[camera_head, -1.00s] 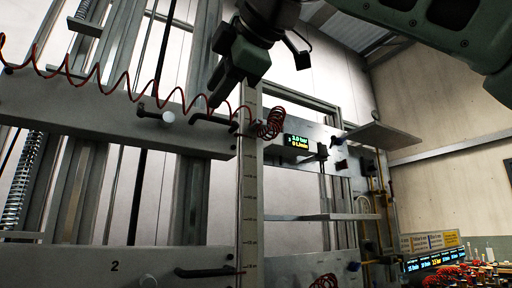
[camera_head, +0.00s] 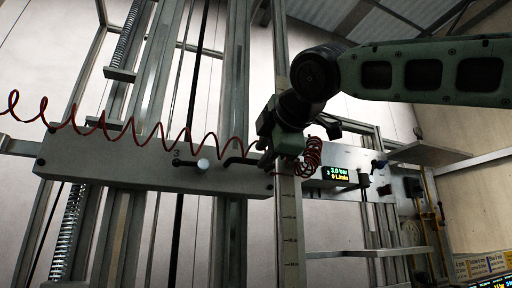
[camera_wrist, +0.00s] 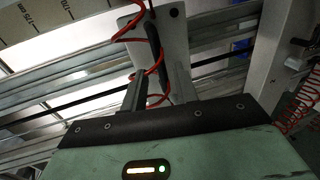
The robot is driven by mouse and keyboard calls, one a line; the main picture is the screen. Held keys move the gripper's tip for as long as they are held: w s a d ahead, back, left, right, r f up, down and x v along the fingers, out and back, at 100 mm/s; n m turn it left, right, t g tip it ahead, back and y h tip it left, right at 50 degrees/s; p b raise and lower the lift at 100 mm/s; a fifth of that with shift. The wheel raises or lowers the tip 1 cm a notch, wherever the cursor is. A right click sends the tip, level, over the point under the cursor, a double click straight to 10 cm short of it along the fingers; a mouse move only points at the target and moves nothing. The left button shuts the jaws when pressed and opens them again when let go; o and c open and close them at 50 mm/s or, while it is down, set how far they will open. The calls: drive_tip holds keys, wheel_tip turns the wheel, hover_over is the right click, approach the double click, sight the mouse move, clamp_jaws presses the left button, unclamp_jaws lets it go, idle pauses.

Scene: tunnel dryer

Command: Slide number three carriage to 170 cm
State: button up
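Carriage number three is a long grey horizontal beam (camera_head: 110,165) with a small 3 near its middle in the head view. A white knob (camera_head: 203,164) and a black handle (camera_head: 238,161) sit on its face. My gripper (camera_head: 268,158) is at the handle's right end. In the wrist view my gripper (camera_wrist: 158,90) has its two dark fingers apart, with the black handle (camera_wrist: 154,45) showing in the gap between them. Whether the fingers touch it I cannot tell. A pale scale post (camera_head: 289,215) stands beside the gripper; the wrist view shows the scale (camera_wrist: 50,20) with 170 and 175.
A coiled red hose (camera_head: 130,128) runs along the carriage and bunches by my gripper. A display (camera_head: 336,173) reads 3.0 bar and 0 L/min. A shelf plate (camera_head: 428,153) juts out at the right. Vertical rails stand behind the carriage.

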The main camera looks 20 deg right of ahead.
sight(257, 161)
drive_tip(key=shift+p+x, duration=2.5)
drive_tip(key=shift+p, duration=0.5)
clamp_jaws()
